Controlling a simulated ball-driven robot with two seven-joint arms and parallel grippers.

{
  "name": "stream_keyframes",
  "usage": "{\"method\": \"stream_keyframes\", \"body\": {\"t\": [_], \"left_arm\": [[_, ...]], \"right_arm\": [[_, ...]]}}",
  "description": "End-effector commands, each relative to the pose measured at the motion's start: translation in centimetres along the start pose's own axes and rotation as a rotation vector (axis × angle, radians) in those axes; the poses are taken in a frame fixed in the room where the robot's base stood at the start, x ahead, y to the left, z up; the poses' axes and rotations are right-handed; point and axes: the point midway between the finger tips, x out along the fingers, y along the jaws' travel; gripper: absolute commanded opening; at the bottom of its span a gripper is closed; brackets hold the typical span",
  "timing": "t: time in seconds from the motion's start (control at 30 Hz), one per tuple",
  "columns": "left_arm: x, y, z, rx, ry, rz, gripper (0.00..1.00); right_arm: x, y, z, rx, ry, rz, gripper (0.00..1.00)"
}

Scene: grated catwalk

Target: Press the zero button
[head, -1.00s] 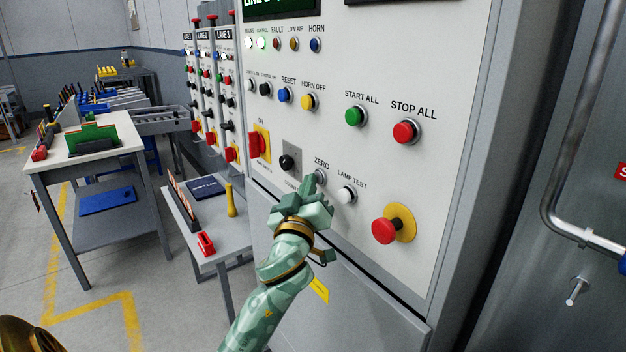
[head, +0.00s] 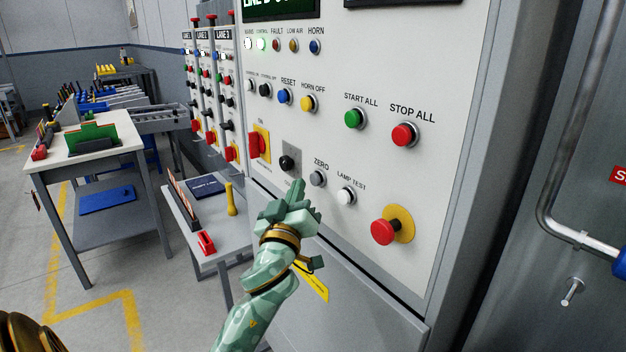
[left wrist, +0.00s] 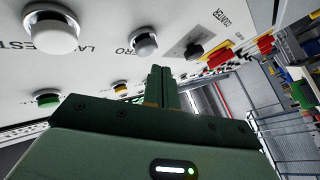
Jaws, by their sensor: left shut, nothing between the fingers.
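The zero button (head: 318,179) is a small grey round button under the label ZERO on the light control panel (head: 400,205). It also shows in the left wrist view (left wrist: 144,43), just above and left of my fingertips. My left gripper (head: 298,188) is shut and empty, with its fingertips below and left of the button in the head view. A gap shows between fingertips and button. In the left wrist view its closed fingers (left wrist: 162,75) point up toward the panel. My right gripper is not in view.
Close by are the white lamp test button (head: 346,196), a black selector knob (head: 287,163) and a red emergency knob (head: 384,231) on a yellow disc. A low side table (head: 215,240) stands left of the panel. A pipe (head: 560,190) runs at the right.

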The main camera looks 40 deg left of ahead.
Motion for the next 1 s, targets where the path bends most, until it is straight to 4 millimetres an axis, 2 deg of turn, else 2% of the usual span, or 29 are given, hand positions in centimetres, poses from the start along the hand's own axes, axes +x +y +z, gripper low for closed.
{"method": "stream_keyframes", "body": {"t": [0.43, 1.0], "left_arm": [[-2.9, -2.0, -2.2, 0.0, 0.0, 0.0, 0.0], [-3.1, -2.2, -2.3, 0.0, 0.001, 0.0, 0.0]], "right_arm": [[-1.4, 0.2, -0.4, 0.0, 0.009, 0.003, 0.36], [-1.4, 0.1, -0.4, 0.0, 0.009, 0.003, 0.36]]}}
